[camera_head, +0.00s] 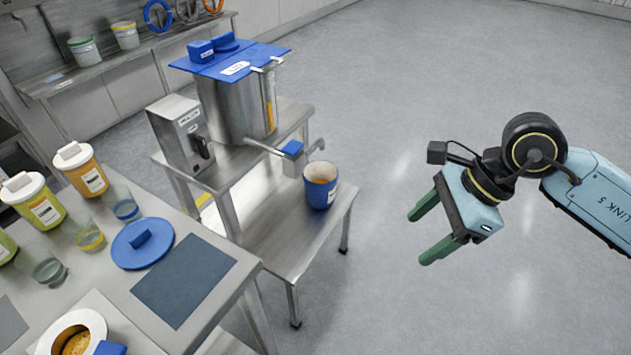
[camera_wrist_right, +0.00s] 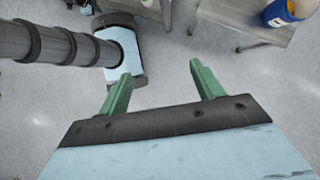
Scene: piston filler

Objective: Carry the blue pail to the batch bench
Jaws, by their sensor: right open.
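The blue pail (camera_head: 320,186) stands upright on the lower shelf of the steel filler stand, beneath the spout. Something orange-brown shows inside it. It also shows at the top right of the right wrist view (camera_wrist_right: 283,12), partly cut off. My right gripper (camera_head: 415,238) is open and empty above the floor, to the right of the pail and apart from it. Its green fingers show spread with nothing between them in the right wrist view (camera_wrist_right: 160,88). My left gripper is not in view. I cannot tell which surface is the batch bench.
The filler's steel hopper (camera_head: 235,108) with a blue lid stands behind the pail. A bench (camera_head: 215,235) at the left holds tubs, cups, a blue lid and a dark mat. A wall shelf (camera_head: 60,85) holds more pails. The floor (camera_head: 400,120) at the right is clear.

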